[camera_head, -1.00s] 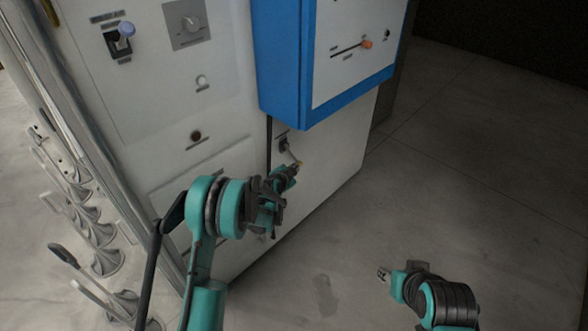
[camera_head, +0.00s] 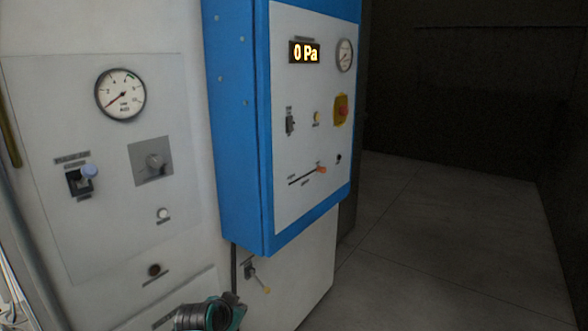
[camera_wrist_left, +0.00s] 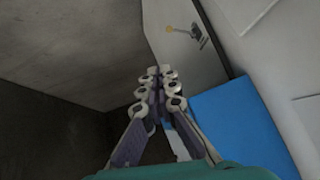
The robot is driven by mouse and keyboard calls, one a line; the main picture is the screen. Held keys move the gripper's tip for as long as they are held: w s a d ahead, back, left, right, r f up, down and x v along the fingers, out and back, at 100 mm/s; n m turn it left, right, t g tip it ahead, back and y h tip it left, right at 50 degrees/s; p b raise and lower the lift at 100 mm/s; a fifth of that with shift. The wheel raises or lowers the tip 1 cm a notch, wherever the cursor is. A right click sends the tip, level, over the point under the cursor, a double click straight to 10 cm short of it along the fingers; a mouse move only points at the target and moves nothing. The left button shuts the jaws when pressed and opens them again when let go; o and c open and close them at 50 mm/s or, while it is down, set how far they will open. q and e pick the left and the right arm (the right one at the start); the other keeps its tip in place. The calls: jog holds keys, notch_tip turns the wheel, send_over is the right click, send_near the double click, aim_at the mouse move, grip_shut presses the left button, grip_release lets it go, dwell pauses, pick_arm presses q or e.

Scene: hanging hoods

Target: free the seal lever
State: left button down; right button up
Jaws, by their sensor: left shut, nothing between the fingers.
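A small lever with a yellow tip (camera_head: 267,290) stands out from a dark mount (camera_head: 249,270) on the white cabinet panel, below the blue control box. It slants down to the right; its label is too small to read. In the left wrist view the same lever (camera_wrist_left: 182,31) shows near the top. My left gripper (camera_wrist_left: 157,73) is shut and empty, apart from the lever. In the head view only my left wrist shows, at the bottom edge, left of and below the lever. My right gripper is out of view.
The blue control box (camera_head: 235,130) juts out above the lever. Its face carries a 0 Pa display (camera_head: 305,53), a red button (camera_head: 342,111) and an orange-knobbed slider (camera_head: 321,170). A gauge (camera_head: 120,95) and knobs are at left. The floor (camera_head: 430,260) at right is clear.

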pick_arm(q)
jog(key=s+a+f+n, duration=0.1)
jog(key=s+n, duration=0.1)
jog(key=s, duration=0.6)
jog(key=s+a+f+n+g+y, duration=0.1)
jog(key=s, duration=0.7)
jog(key=s+a+f+n+g, duration=0.1)
jog(key=s+n, duration=0.1)
jog(key=s, duration=0.6)
jog(key=shift+s+a+n+y, duration=0.25)
jog(key=shift+s+n+y, duration=0.05)
